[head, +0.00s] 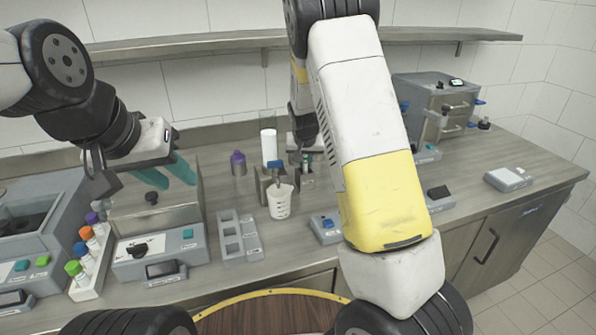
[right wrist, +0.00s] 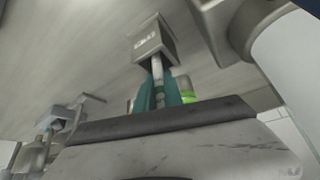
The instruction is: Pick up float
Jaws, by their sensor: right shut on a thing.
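My right gripper (right wrist: 160,96) shows its teal fingers in the right wrist view, shut on a slim pale piece (right wrist: 157,68) that I take to be the float. A small grey labelled block (right wrist: 152,40) lies just beyond the fingertips; I cannot tell whether the piece is still seated in it. A bit of green (right wrist: 187,97) shows beside the fingers. In the head view the right gripper is at the back of the bench, partly hidden by my arm, and the float is not clear there. My left gripper (head: 168,173) is open and empty above the left of the bench.
A measuring cup (head: 280,203) stands at a dispenser with a blue-handled valve (head: 275,164). A white cylinder (head: 268,146) and a purple-capped bottle (head: 238,163) stand behind. A tube rack (head: 92,262) is at left, a grey machine (head: 440,105) at back right. Free bench lies right of my arm.

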